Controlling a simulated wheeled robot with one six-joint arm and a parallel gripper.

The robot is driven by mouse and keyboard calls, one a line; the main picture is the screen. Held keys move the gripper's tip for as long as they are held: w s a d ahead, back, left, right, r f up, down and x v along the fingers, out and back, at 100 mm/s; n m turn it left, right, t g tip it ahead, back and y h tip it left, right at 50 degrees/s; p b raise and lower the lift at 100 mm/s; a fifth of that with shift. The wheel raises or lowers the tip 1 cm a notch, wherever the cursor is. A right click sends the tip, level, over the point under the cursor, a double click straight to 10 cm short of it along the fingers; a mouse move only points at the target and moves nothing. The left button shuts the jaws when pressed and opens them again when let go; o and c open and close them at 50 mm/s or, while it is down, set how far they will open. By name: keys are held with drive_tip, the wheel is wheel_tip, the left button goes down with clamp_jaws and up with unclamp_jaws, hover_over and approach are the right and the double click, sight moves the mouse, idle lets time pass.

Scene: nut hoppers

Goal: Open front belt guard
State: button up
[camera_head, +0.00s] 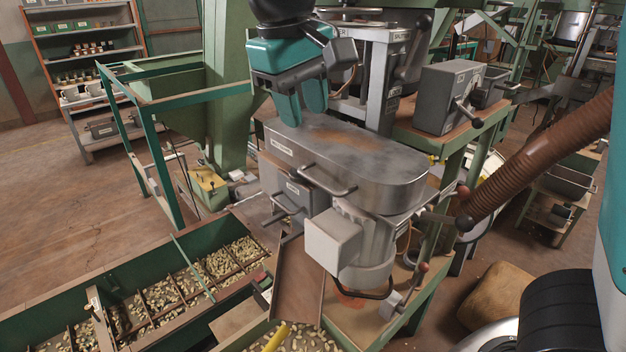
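The front belt guard (385,165) is a long grey metal cover with rounded ends and brownish dust on its top. It lies over the machine in the middle of the view and appears closed. A bar handle (330,187) sticks out from its near side. The fingers look close together and hold nothing visible. I cannot tell whether they touch each other or the guard's top.
A grey motor housing (333,240) and a chute (298,282) sit below the guard. Green nut bins (60,312) fill the lower left. A brown hose (545,155) crosses at right. A grey box with a lever (445,97) stands behind. Open floor lies at left.

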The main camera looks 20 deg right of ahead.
sight(317, 180)
drive_tip(key=f, duration=0.4)
drive_tip(key=d+f, duration=0.1)
drive_tip(key=f, duration=0.2)
drive_tip(key=d+f, duration=0.1)
drive_tip(key=f, duration=0.3)
drive_tip(key=shift+w+d+f+b, duration=0.1)
drive_tip(key=shift+w+f+b, duration=0.2)
drive_tip(key=shift+b, duration=0.1)
clamp_jaws()
